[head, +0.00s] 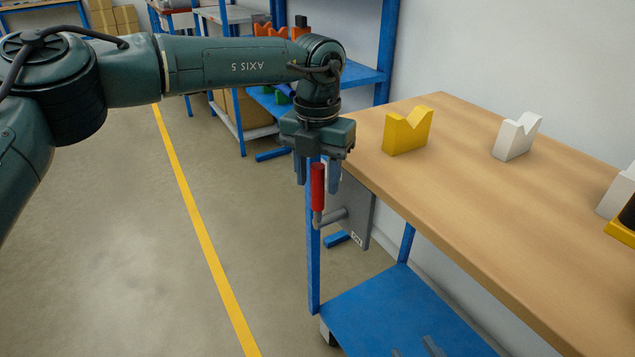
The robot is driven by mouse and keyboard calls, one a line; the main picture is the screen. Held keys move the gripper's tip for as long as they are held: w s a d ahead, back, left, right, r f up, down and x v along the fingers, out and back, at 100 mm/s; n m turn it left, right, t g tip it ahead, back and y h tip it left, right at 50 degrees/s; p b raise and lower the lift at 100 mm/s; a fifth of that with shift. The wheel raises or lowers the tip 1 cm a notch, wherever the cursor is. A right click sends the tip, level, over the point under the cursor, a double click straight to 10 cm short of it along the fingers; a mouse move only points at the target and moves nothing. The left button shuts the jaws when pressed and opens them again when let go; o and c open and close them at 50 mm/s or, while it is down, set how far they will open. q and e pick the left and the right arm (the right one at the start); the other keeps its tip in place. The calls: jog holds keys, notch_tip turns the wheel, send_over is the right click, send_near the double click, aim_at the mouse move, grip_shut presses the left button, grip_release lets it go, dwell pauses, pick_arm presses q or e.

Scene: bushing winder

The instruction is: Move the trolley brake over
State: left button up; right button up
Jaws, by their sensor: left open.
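The trolley brake is a lever with a red grip (318,187) standing upright on a grey pivot, on a grey plate (356,212) at the near-left end of the bench trolley. My left gripper (318,180) points down over the lever from above. Its jaws are open, one finger on each side of the red grip's upper part. Whether they touch it I cannot tell. At the bottom edge, two small grey-blue tips (415,349) show over the blue shelf. They look like my right gripper's fingertips, but most of it is cut off.
The trolley's wooden top (450,190) holds a yellow V-block (407,131), a white V-block (517,137) and another white block (618,194) at the right edge. A blue lower shelf (395,310) lies below. Open floor with a yellow line (195,215) is on the left.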

pick_arm(q)
jog(key=shift+f, duration=0.5)
grip_shut()
dwell(0.3)
